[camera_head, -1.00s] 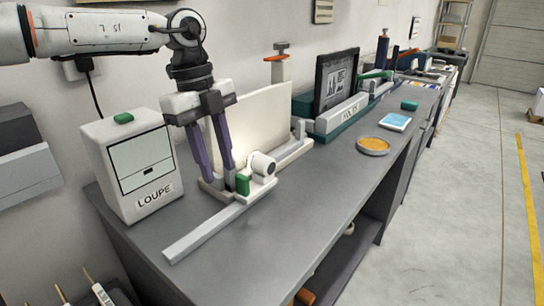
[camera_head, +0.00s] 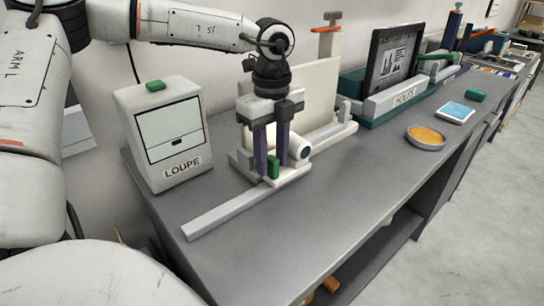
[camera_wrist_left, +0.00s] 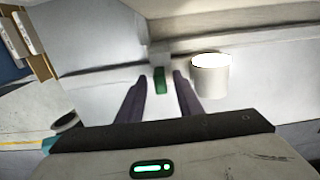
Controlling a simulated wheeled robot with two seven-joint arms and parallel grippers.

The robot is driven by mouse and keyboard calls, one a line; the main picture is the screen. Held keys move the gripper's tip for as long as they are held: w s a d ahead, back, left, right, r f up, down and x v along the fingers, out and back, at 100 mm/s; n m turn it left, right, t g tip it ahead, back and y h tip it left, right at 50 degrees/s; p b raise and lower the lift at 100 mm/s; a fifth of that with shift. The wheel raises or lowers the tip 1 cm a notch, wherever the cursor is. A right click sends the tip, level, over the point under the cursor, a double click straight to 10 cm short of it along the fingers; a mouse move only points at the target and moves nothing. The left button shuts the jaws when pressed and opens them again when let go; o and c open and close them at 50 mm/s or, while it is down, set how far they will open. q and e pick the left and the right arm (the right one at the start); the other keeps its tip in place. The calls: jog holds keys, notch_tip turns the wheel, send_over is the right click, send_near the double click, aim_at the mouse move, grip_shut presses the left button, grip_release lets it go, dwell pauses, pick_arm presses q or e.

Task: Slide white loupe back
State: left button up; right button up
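The white loupe (camera_head: 298,152) is a small carriage with a round barrel and a green tab (camera_head: 273,167), sitting on a pale rail where it meets a white upright panel. The barrel (camera_wrist_left: 210,78) and the green tab (camera_wrist_left: 161,79) also show in the left wrist view. My left gripper (camera_head: 272,168) points down at the tab, with its purple fingers on either side of it. In the left wrist view its fingers (camera_wrist_left: 159,82) are apart, with gaps showing beside the tab. My right gripper is out of view.
A white box labelled LOUPE (camera_head: 168,135) stands left of the rail. The bare rail bar (camera_head: 225,214) runs toward the bench front. A teal HOLES unit (camera_head: 400,97), an orange dish (camera_head: 425,137) and a blue-topped pad (camera_head: 453,113) lie to the right. The front bench top is clear.

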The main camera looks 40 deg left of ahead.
pick_arm(q)
jog(key=shift+f, duration=0.2)
grip_shut()
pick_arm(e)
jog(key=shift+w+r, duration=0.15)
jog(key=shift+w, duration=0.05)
pick_arm(q)
jog(key=shift+s, duration=0.1)
